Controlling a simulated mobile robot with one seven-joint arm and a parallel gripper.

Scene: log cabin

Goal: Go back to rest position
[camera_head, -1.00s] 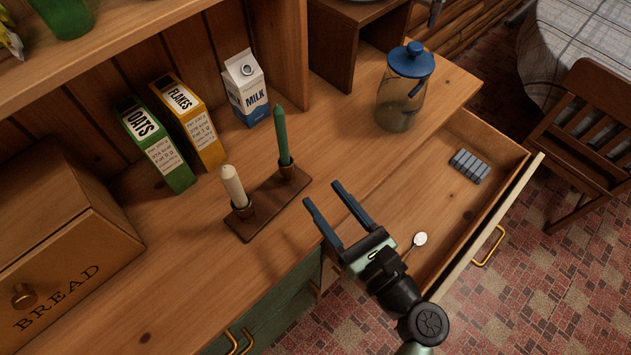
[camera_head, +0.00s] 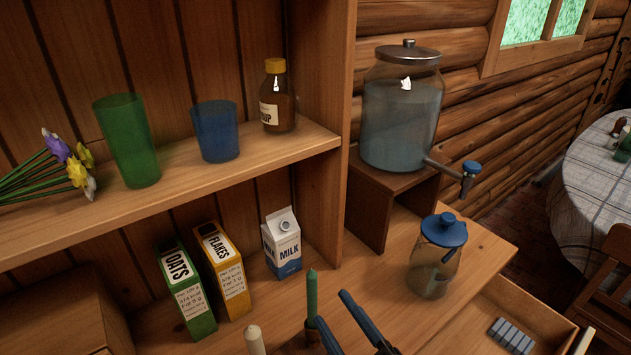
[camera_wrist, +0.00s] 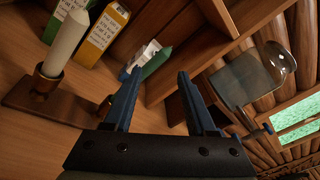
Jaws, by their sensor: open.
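My gripper (camera_head: 345,322) is at the bottom edge of the head view, with only its two blue fingers and a bit of its body showing. In the wrist view its fingers (camera_wrist: 155,88) stand apart with nothing held between them. The green candle (camera_head: 312,294) and the white candle (camera_head: 254,341) stand just left of the fingers in the head view. In the wrist view the green candle (camera_wrist: 157,62) shows beyond the finger gap, and the candle holder (camera_wrist: 45,105) lies to the left.
The counter holds oats (camera_head: 187,292), flakes (camera_head: 224,270), milk (camera_head: 282,243) and a blue-lidded jar (camera_head: 437,262). A water dispenser (camera_head: 400,115) stands on a wooden riser (camera_head: 372,210). The shelf (camera_head: 230,182) overhangs at left. An open drawer (camera_head: 530,315) is at lower right.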

